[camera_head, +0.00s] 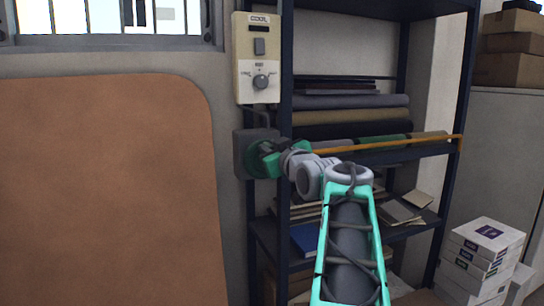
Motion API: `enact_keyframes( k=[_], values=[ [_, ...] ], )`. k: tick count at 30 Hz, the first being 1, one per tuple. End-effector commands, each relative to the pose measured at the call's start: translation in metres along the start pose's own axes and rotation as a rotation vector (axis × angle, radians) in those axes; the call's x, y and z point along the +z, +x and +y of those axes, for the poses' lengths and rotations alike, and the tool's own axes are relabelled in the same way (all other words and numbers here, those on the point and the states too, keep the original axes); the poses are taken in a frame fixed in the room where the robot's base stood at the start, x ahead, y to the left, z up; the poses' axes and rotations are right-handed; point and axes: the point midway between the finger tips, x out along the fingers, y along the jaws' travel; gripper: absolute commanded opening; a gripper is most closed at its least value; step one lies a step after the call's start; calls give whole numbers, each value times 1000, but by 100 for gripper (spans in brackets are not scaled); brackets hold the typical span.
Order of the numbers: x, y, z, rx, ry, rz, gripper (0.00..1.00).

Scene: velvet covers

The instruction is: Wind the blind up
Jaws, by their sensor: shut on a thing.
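My gripper (264,160), green, is at the dark grey box (242,142) on the wall, below the beige control panel. It is shut on a part at the front of this box. The part is hidden by the fingers and the wrist, so its shape cannot be told. My arm reaches there from the lower right. A barred window (110,22) shows at the upper left, cut off by the top edge. I cannot make out a blind in it.
The beige panel (257,90) has a switch and a round knob. A dark blue shelf rack (285,110) with cloth rolls (350,115) stands just right of my gripper. A brown padded panel (110,190) fills the left. White boxes (480,260) are stacked lower right.

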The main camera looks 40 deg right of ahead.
Motion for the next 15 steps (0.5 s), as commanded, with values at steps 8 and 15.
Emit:
enact_keyframes(
  k=[8, 15],
  values=[
    [0, 0, -1, -2, -13, -1, 0],
    [0, 0, -1, -2, -12, -1, 23]
  ],
)
